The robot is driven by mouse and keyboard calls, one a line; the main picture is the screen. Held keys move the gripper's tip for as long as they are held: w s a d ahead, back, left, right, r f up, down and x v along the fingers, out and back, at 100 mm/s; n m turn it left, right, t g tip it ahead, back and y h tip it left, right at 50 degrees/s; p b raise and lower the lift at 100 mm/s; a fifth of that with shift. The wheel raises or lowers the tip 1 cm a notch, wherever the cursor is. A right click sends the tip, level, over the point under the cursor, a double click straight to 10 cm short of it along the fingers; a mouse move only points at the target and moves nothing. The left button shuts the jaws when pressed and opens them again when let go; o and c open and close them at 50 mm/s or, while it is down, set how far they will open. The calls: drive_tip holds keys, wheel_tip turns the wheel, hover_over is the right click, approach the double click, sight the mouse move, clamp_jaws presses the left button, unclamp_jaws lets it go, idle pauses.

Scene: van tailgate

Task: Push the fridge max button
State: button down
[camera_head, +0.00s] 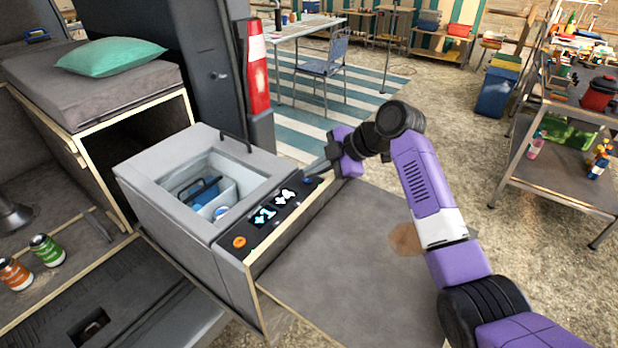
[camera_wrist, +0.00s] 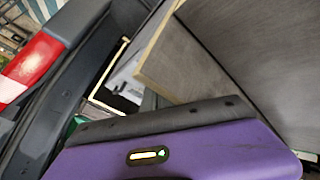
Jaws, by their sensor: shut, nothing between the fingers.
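The fridge (camera_head: 140,188) is a grey box with an open top, standing at the van's tailgate. Its dark control panel (camera_head: 283,221) runs along the right side, with two lit displays reading about +1 and +4. An orange round button (camera_head: 239,242) is at the panel's near end. A small blue button (camera_head: 309,181) is at the far end; labels are too small to read. My gripper (camera_head: 318,171) is shut and empty, its tips close to the far end of the panel by the blue button. I cannot tell whether they touch. The wrist view mostly shows my purple housing; the fingertips are hidden.
A grey board (camera_head: 350,265) with wooden edges lies right of the fridge under my arm. A black handle (camera_head: 236,141) stands up at the fridge's far rim. The red-and-white tail light (camera_head: 258,70) is behind. Two cans (camera_head: 46,250) stand at left.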

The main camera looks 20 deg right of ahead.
drive_tip(key=shift+a+r+p, duration=0.15)
drive_tip(key=shift+r+p, duration=1.2)
drive_tip(key=shift+r, duration=1)
idle(0.4)
